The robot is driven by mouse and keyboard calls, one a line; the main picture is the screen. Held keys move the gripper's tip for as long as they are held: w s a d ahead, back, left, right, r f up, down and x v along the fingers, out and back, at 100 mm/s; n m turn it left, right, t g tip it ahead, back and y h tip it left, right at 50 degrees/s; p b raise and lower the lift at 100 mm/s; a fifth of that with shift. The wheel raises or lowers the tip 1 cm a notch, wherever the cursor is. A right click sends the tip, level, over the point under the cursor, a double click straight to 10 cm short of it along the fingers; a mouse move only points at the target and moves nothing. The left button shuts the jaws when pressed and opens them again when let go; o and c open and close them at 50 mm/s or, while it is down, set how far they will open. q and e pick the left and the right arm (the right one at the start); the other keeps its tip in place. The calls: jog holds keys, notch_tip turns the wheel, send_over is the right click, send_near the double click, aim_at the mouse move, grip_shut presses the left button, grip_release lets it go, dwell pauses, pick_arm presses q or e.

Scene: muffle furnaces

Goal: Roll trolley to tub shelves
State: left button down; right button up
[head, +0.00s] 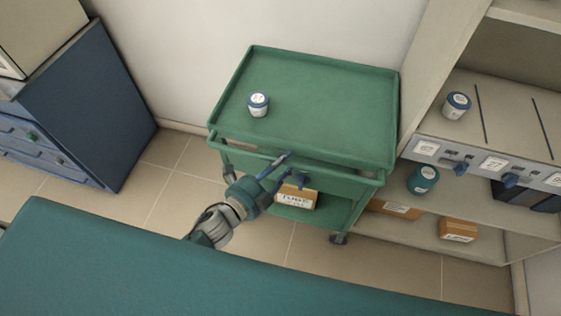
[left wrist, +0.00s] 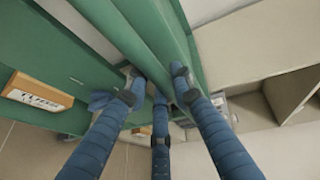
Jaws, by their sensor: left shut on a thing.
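A green trolley (head: 325,85) stands against the wall, with a raised-rim top tray and a handle bar along its near side. A white tub with a blue lid (head: 258,105) stands on the tray's left part. The tub shelves (head: 490,120) stand directly to the trolley's right. My left gripper (head: 285,170) is at the middle of the trolley's near side, shut on the handle bar. In the left wrist view its blue fingers (left wrist: 158,86) close around a green bar (left wrist: 152,40). My right gripper is not in view.
The shelves hold a white tub (head: 456,106), a teal tub (head: 423,179) and cardboard boxes (head: 458,230). A box (head: 296,196) sits on the trolley's lower shelf. A blue cabinet (head: 85,100) stands at left. Tiled floor (head: 175,180) is free between cabinet and trolley.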

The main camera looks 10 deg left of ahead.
pick_arm(q)
jog(key=shift+s+d, duration=0.1)
jog(key=shift+d, duration=0.1)
jog(key=c, duration=1.5)
grip_release()
jog(key=shift+d, duration=0.15)
jog(key=shift+s+a, duration=0.2)
jog(key=v, duration=1.1)
jog(key=shift+s+r, duration=0.2)
jog(key=shift+r, duration=0.05)
jog(key=shift+f, duration=0.15)
